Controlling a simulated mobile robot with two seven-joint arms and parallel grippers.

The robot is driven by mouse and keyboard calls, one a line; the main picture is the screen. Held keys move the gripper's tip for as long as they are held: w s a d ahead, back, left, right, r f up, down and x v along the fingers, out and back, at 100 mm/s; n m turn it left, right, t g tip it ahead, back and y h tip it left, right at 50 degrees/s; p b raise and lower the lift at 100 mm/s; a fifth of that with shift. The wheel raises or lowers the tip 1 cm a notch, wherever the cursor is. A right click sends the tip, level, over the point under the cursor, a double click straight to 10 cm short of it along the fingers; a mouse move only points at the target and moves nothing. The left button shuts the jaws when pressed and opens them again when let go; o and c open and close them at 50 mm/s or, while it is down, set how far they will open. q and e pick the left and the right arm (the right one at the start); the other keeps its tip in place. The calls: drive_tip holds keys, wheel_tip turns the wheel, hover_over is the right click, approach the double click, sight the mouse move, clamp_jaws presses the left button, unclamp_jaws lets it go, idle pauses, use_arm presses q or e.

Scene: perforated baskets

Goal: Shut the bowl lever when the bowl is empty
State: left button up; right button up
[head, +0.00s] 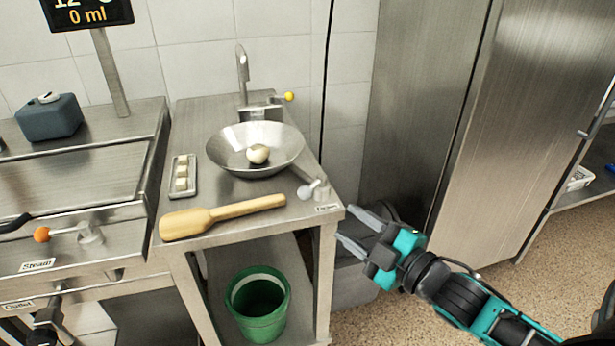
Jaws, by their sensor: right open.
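A wide metal bowl (226,140) stands on the steel table under a tap. A roundish pale lump (257,154) lies inside it, so the bowl is not empty. A small lever with a pale grey knob (306,191) sits at the table's front right corner, beside a label too small to read. I cannot tell whether this lever is open or shut. My right gripper (351,225) is open and empty just right of that corner, apart from the lever. My left gripper is not in view.
A wooden paddle (222,216) lies along the table's front edge. A small tray (193,178) with pale cubes is left of the bowl. A yellow-knobbed tap lever (288,96) is behind. A green bucket (258,318) stands below. An orange-knobbed lever (42,235) is at left.

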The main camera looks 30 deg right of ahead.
sight(311, 196)
drive_tip(key=w+a, duration=0.1)
drive_tip(key=w, duration=0.7)
drive_tip(key=w+a+b, duration=0.1)
drive_tip(key=w, duration=0.3)
drive_tip(key=shift+w+a+r, duration=0.15)
drive_tip(key=shift+w+a, duration=0.1)
drive_tip(key=shift+a, duration=0.05)
drive_tip(key=shift+c, duration=0.3)
clamp_jaws()
